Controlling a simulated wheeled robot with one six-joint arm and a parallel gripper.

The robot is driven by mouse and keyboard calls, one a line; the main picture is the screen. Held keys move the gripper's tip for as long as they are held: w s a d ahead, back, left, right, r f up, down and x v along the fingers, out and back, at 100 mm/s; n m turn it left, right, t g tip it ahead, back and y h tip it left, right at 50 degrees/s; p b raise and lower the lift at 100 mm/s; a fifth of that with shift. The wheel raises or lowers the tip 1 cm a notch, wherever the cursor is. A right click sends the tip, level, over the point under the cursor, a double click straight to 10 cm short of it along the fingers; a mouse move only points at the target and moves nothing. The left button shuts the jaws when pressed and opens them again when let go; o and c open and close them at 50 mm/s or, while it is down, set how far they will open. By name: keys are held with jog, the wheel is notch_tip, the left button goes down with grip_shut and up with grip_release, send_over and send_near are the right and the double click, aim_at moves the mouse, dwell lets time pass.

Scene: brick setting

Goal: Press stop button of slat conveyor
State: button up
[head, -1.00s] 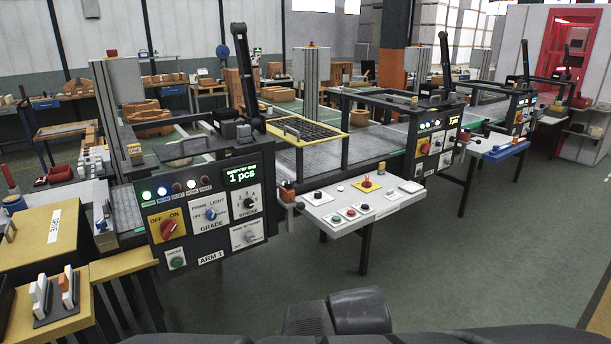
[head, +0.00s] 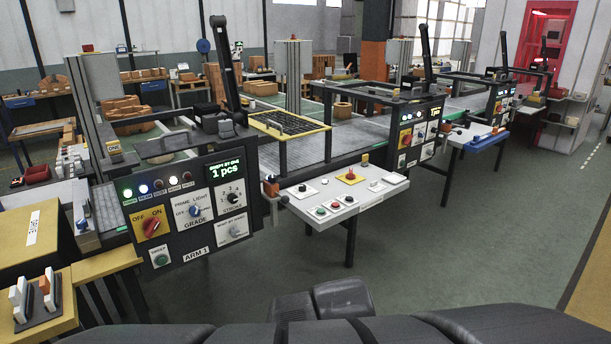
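A white control shelf (head: 364,203) juts from the front of a grey slatted conveyor bed (head: 352,138). On it are a red button (head: 336,206), a green button (head: 320,211), a black button (head: 349,200) and another black knob (head: 303,188). A red mushroom button (head: 350,175) sits on a yellow base further back. The labels are too small to read, so I cannot tell which one is the stop button. Dark parts of my own body show along the bottom edge, well apart from the shelf. My gripper is not in view.
A blue shelf (head: 474,139) stands to the right. Green floor (head: 440,270) is clear in front and to the right.

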grip_shut()
dwell(1.4)
